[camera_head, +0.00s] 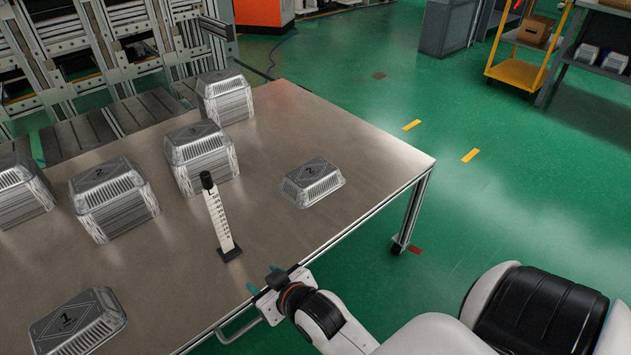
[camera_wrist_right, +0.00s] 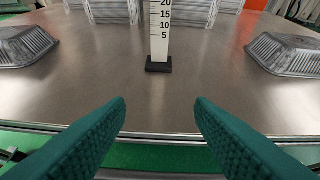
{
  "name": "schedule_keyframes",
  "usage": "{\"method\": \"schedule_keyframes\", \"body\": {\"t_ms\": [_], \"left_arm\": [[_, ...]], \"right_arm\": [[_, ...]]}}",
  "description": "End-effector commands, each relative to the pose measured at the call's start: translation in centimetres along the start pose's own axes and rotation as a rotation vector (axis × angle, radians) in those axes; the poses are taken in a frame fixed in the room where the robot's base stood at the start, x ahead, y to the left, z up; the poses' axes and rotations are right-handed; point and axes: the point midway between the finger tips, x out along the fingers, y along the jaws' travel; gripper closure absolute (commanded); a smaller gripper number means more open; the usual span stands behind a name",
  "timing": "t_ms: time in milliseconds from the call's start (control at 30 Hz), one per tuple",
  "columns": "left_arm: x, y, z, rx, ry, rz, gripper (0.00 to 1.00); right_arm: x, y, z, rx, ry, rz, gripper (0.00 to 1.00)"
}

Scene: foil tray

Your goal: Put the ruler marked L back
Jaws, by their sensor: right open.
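The white ruler (camera_head: 218,213) stands upright on a small black base (camera_head: 230,252) on the metal table, with a black knob on top. An L shows near its top in the head view. In the right wrist view the ruler (camera_wrist_right: 160,30) is straight ahead, its lower numbers readable and its top cut off. My right gripper (camera_head: 263,286) is at the table's front edge, short of the ruler. In the wrist view its two green fingers (camera_wrist_right: 160,118) are wide apart with nothing between them. My left gripper is not in view.
Foil tray stacks (camera_head: 201,158) stand behind and left of the ruler. A single tray marked 2 (camera_head: 312,182) lies to the right, and one marked 1 (camera_head: 78,322) lies at the front left. The table (camera_head: 270,225) is bare around the ruler.

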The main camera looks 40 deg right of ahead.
Motion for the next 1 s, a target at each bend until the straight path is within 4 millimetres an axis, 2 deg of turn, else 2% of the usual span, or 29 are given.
{"method": "schedule_keyframes", "body": {"t_ms": [33, 100, 200, 300, 400, 900, 1000], "left_arm": [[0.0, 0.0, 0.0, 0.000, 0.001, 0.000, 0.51], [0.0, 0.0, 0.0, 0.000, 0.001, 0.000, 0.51], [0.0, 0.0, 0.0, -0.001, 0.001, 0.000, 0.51], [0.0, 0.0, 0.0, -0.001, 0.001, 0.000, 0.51], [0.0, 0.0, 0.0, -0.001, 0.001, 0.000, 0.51], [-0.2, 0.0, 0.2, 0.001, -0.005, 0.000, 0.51], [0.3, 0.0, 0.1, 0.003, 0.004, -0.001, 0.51]], "right_arm": [[-0.8, -0.1, -4.0, -0.017, 0.149, 0.010, 0.51], [-2.3, -0.2, -9.0, -0.038, 0.345, 0.025, 0.51], [-4.9, -0.3, -14.1, -0.062, 0.562, 0.043, 0.51], [-6.7, -0.5, -16.8, -0.076, 0.690, 0.055, 0.51], [-7.5, -0.5, -17.7, -0.082, 0.735, 0.059, 0.51], [-7.4, -0.5, -17.6, -0.080, 0.732, 0.059, 0.51], [-7.1, -0.5, -17.9, -0.081, 0.741, 0.060, 0.51]]}}
